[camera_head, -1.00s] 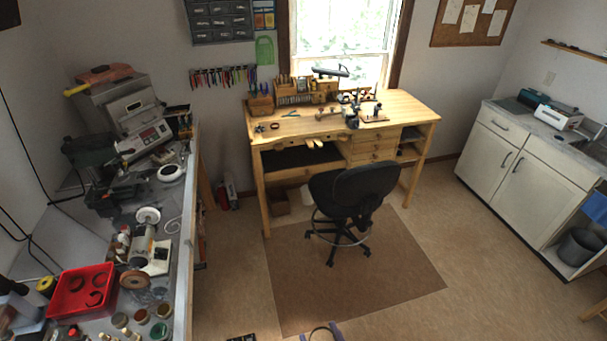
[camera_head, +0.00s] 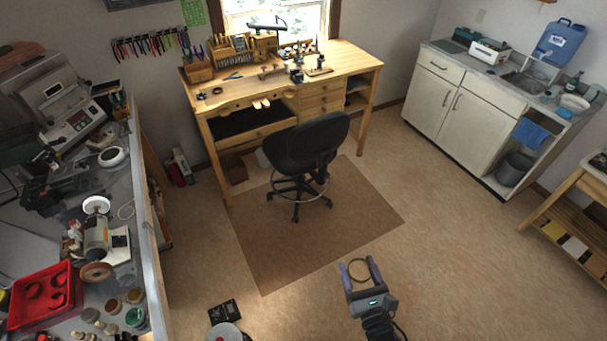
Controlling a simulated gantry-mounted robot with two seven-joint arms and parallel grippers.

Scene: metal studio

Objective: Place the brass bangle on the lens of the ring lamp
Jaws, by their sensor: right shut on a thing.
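My right gripper (camera_head: 360,270) is at the lower middle of the head view, over the floor. It is shut on the brass bangle (camera_head: 356,259), a thin ring that shows between and just beyond the purple-grey fingers. The ring lamp appears to be the white round ring (camera_head: 112,156) on the left bench, far to the left of the gripper. Its lens is too small to make out clearly. My left gripper is not in view.
The grey left bench (camera_head: 150,235) holds a red tray (camera_head: 18,318) with dark rings, a polishing motor (camera_head: 97,235) and several jars. A black chair (camera_head: 305,145) stands before the wooden workbench (camera_head: 350,62). White cabinets (camera_head: 470,100) stand right.

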